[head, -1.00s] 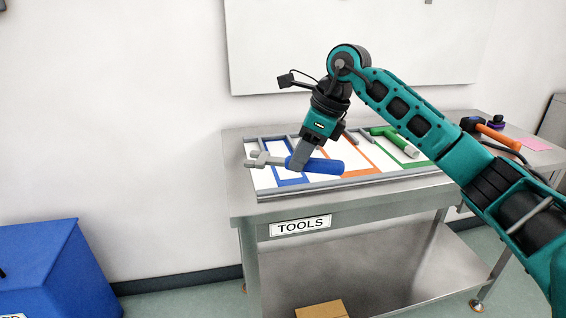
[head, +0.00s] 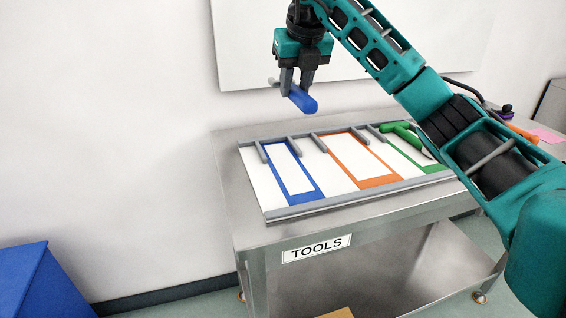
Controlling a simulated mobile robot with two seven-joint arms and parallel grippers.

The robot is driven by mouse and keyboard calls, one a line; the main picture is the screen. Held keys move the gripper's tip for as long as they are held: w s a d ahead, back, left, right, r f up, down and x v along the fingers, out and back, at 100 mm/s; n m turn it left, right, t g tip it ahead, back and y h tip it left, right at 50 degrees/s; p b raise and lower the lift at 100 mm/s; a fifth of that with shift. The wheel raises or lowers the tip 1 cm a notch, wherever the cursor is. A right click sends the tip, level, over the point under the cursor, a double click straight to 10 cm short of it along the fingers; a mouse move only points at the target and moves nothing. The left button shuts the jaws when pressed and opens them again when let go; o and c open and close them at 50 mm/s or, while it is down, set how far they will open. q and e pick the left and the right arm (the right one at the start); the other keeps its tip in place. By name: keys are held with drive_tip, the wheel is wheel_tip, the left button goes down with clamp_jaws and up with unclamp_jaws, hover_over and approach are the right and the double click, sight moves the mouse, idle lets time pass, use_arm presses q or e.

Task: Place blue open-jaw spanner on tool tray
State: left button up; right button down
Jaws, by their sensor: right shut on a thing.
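The blue open-jaw spanner (head: 302,99) is in the head view, held above the back of the tool tray. Its blue handle end points towards me and its grey jaw end is mostly hidden behind the gripper. My right gripper (head: 298,88) points down and is shut on the spanner. The tool tray (head: 350,199) lies on the metal table, with blue, orange and green outlined slots. The blue-outlined slot (head: 290,172) at the left is empty, below the spanner. My left gripper is not in view.
A green-handled tool (head: 402,131) lies at the green slot on the right, partly behind my arm. The orange slot (head: 366,163) is empty. The metal table (head: 228,170) carries a TOOLS label. A blue bin (head: 35,285) stands at the lower left.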

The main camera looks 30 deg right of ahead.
drive_tip(key=f, duration=0.4)
drive_tip(key=f+b, duration=0.1)
drive_tip(key=f, duration=0.9)
drive_tip(key=shift+s, duration=0.25)
drive_tip(key=shift+f+b, duration=0.3)
drive_tip(key=shift+f, duration=0.25)
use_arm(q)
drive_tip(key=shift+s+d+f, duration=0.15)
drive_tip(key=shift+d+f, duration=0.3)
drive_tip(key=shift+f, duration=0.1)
use_arm(e)
drive_tip(key=shift+f, duration=2)
drive_tip(key=shift+f, duration=0.15)
drive_tip(key=c, duration=0.8)
unclamp_jaws()
